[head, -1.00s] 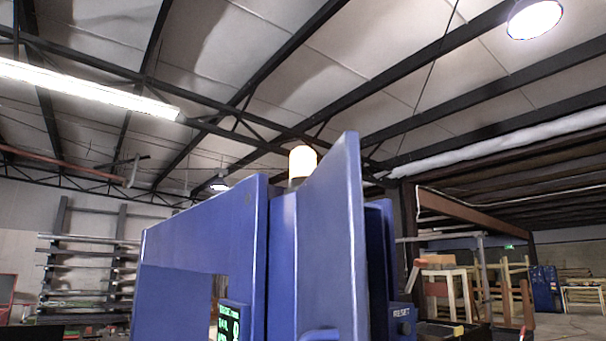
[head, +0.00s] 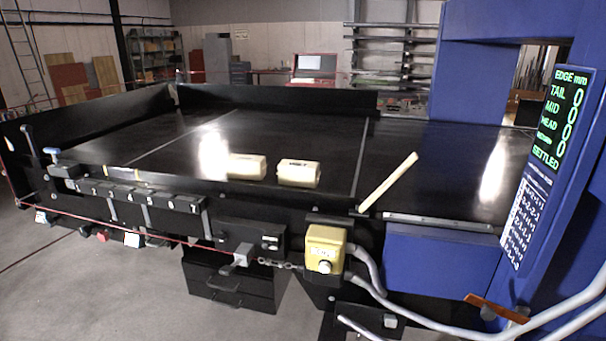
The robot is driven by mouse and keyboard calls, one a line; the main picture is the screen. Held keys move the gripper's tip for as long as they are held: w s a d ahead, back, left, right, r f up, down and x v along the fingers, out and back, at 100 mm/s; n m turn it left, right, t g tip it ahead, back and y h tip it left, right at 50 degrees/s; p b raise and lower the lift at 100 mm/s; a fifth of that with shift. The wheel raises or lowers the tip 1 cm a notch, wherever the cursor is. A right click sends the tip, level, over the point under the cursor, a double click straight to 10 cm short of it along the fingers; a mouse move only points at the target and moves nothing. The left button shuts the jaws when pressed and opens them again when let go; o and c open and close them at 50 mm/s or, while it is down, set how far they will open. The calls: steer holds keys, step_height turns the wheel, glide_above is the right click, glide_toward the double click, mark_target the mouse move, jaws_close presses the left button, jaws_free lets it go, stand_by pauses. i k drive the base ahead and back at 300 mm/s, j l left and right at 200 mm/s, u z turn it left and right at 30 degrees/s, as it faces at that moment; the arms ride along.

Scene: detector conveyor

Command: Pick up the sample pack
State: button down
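Two small cream packs lie on the black conveyor belt (head: 290,137), near its front edge. The right pack (head: 298,173) has dark lettering on its top. The left pack (head: 247,166) is close beside it, and I see no clear lettering on it. I cannot tell which of them is the sample pack. My gripper is not in view.
A blue detector frame with a green-lettered display (head: 558,118) stands at the right. A pale strip (head: 388,181) slants near the belt's front edge. A yellow button box (head: 325,250) is on the front side. A dark wall (head: 275,97) borders the belt's back.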

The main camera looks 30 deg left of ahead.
mark_target(290, 172)
steer(key=i+j+z, duration=0.1)
steer(key=i+j, duration=0.25)
steer(key=j, duration=0.25)
steer(key=i+j+z, duration=0.15)
steer(key=j, duration=0.2)
steer(key=i+j, duration=0.25)
steer(key=i+j+z, duration=0.15)
steer(key=j, duration=0.25)
steer(key=i+j+z, duration=0.1)
steer(key=j, duration=0.25)
steer(key=i+j, duration=0.2)
steer(key=j, duration=0.15)
steer(key=z, duration=0.05)
